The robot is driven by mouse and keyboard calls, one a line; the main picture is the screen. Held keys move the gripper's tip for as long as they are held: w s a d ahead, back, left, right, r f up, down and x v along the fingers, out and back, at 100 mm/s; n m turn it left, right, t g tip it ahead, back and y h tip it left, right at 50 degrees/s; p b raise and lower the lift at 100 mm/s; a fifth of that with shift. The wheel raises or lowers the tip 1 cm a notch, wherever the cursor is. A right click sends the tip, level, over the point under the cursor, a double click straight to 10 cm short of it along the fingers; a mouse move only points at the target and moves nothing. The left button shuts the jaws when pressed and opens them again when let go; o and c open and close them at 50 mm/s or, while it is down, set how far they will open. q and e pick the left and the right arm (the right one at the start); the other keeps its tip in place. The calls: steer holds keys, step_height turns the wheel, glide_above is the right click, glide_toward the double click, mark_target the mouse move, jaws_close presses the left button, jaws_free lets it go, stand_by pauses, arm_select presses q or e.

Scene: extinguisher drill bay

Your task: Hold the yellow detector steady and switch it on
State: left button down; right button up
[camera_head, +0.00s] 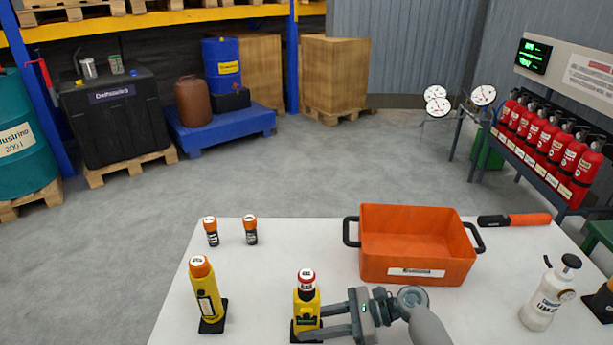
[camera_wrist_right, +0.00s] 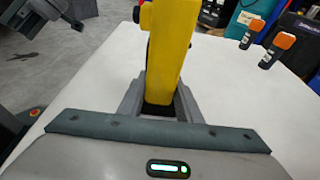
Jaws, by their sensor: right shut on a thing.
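The yellow detector (camera_head: 306,296) stands upright near the front of the white table, with a red and white top, a dark label and a black base. My right gripper (camera_head: 313,323) comes from the right and is shut on its lower body. In the right wrist view, the yellow body (camera_wrist_right: 172,45) rises between the two grey fingers, and its top is cut off. A dark gripper part, seemingly my left gripper (camera_wrist_right: 48,38), shows at the upper left of that view, apart from the detector. Its jaw state is unclear. It is not in the head view.
A yellow orange-capped device (camera_head: 206,295) stands left of the detector. Two small orange-capped bottles (camera_head: 211,232) (camera_head: 250,231) stand behind. An orange bin (camera_head: 415,247), an orange-and-black tool (camera_head: 520,219) and a white bottle (camera_head: 548,295) occupy the right side.

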steer(key=o, duration=1.1)
steer(key=shift+c, duration=0.2)
steer(key=shift+d, duration=0.15)
steer(key=v, duration=1.2)
steer(key=shift+r, duration=0.1)
